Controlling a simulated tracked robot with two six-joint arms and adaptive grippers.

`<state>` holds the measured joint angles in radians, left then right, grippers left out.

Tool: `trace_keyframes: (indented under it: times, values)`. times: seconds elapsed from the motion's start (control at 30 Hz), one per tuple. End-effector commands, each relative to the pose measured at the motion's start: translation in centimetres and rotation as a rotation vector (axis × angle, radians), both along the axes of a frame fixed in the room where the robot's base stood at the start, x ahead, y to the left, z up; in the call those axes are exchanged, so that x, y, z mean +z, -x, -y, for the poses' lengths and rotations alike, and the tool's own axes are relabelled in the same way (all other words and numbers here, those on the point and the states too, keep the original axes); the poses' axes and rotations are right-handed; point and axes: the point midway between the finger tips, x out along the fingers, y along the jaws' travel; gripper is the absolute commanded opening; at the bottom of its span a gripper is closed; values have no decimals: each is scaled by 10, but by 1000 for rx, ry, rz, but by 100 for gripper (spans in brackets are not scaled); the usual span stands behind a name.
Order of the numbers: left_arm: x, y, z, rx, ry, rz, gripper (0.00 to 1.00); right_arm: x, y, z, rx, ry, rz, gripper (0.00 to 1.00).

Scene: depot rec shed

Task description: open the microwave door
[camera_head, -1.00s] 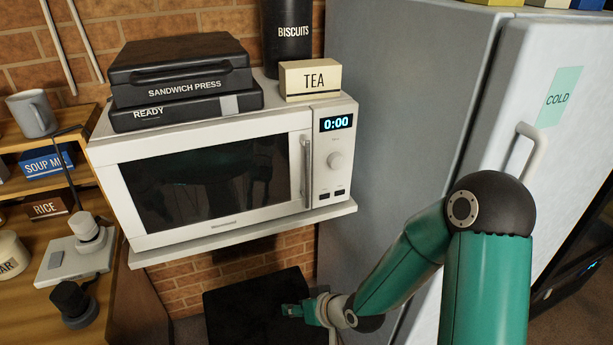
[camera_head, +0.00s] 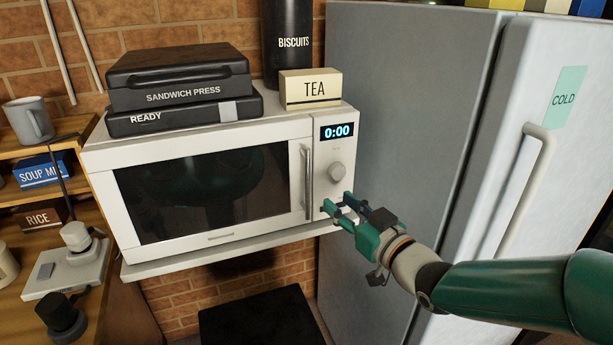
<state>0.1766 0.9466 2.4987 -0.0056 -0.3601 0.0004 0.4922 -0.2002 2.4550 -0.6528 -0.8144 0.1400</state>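The white microwave (camera_head: 270,134) stands on a shelf, its dark-windowed door (camera_head: 205,190) closed. The door's upright grey bar handle (camera_head: 308,178) is at the right edge of the door, left of the control panel. My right gripper (camera_head: 337,203) is in front of the lower control panel, just right of the handle's lower end. Its fingers are apart with nothing between them, and they hide the panel's lower buttons. I cannot tell whether a fingertip touches the panel. My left gripper is not in view.
A dark biscuits canister (camera_head: 290,50) stands behind. The fridge (camera_head: 400,110) is close on the right. Wooden shelves with a mug (camera_head: 30,122) are at left.

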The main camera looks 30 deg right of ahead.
Motion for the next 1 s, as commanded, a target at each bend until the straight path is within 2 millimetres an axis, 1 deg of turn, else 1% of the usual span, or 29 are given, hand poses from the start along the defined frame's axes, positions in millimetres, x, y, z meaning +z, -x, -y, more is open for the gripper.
trace_keyframes:
  times: [0.03, 0.3, 0.5, 0.6, 0.7, 1.0]
  values:
    - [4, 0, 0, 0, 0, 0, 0, 1, -12, -1, 5, -3, -3, 37]
    - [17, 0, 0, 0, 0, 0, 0, 1, -70, 1, 3, -2, -3, 37]
    - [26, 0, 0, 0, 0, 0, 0, 1, -104, 3, 1, -1, -2, 37]
    - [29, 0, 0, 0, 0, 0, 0, 1, -115, 4, 0, -2, -3, 37]
    - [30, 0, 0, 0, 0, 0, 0, 0, -122, 5, -1, -1, -2, 37]
    - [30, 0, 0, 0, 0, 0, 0, -1, -125, 5, -1, -1, -2, 37]
